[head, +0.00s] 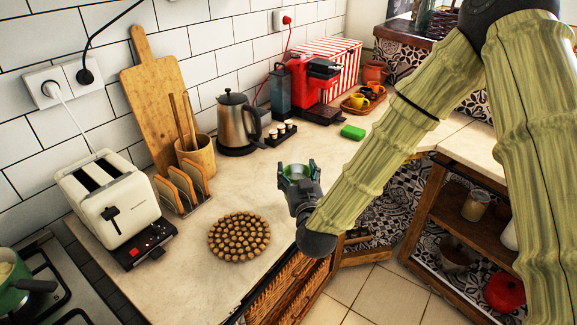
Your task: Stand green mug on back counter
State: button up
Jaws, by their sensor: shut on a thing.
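My gripper (297,170) is shut on the green mug (297,175). Only part of the mug shows between the dark fingers; the gripper hides the rest. It is held over the front part of the pale back counter (203,247), to the right of the round cork trivet (239,236). I cannot tell for sure how far the mug's base is above the counter top.
A toaster (112,200), toast rack (179,189), kettle (237,122), red coffee machine (311,82) and green sponge (353,132) stand on the counter. Bare counter lies between the kettle and trivet. Open shelving (452,207) is at right; a stove (55,275) is at lower left.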

jog(key=shift+w+a+f+p, duration=0.45)
jog(key=shift+w+f, duration=0.25)
jog(key=shift+w, duration=0.7)
jog(key=shift+w+a+f+p, duration=0.35)
jog(key=shift+w+f+p, duration=0.25)
jog(key=shift+w, duration=0.75)
jog(key=shift+w+a+f+p, duration=0.45)
jog(key=shift+w+f, duration=0.3)
jog(key=shift+w, duration=0.65)
jog(key=shift+f, duration=0.2)
jog(key=o, duration=1.5)
jog(key=shift+d, duration=0.1)
jog(key=shift+c, duration=0.2)
